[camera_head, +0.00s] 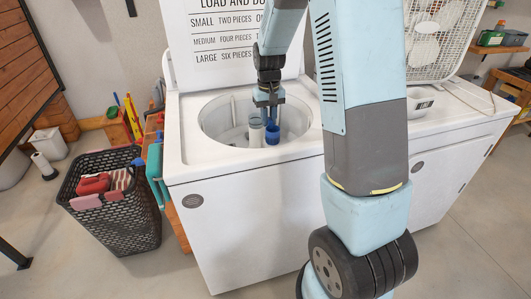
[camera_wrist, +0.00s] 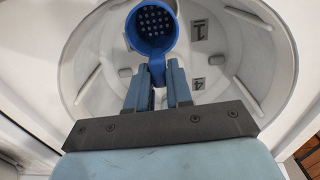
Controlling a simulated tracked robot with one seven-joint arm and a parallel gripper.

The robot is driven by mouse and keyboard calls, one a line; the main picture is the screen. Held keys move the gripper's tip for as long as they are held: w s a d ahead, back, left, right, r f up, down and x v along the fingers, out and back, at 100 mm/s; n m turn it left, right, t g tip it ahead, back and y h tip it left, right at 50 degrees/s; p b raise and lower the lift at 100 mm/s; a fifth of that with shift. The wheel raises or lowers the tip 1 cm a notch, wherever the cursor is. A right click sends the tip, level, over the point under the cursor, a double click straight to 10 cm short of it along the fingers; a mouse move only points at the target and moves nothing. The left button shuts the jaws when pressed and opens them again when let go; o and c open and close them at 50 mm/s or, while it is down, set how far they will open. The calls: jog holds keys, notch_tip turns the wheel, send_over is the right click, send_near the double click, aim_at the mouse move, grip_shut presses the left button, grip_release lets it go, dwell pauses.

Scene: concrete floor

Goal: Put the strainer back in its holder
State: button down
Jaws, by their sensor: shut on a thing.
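The strainer is a blue round cup with small holes in its bottom; in the wrist view the strainer (camera_wrist: 151,27) is at the top middle. My gripper (camera_wrist: 157,80) is shut on the strainer's near side, at a short blue stem. In the head view the strainer (camera_head: 272,134) hangs below my gripper (camera_head: 268,100) inside the washer's round opening. A pale grey upright post, the likely holder (camera_head: 255,131), stands just left of the strainer in the head view. The strainer looks apart from it, but I cannot tell for sure. The post is not clear in the wrist view.
The white washer (camera_head: 245,195) has its lid (camera_head: 190,50) raised behind the opening. The tub wall (camera_wrist: 250,60) surrounds my gripper. A black laundry basket (camera_head: 115,220) stands on the floor at left. A white box fan (camera_head: 440,40) stands on the machine at right.

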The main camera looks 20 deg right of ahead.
notch_tip(320, 180, down, 9)
jog(key=shift+a, duration=0.4)
jog(key=shift+f, duration=0.15)
jog(key=c, duration=1)
grip_release()
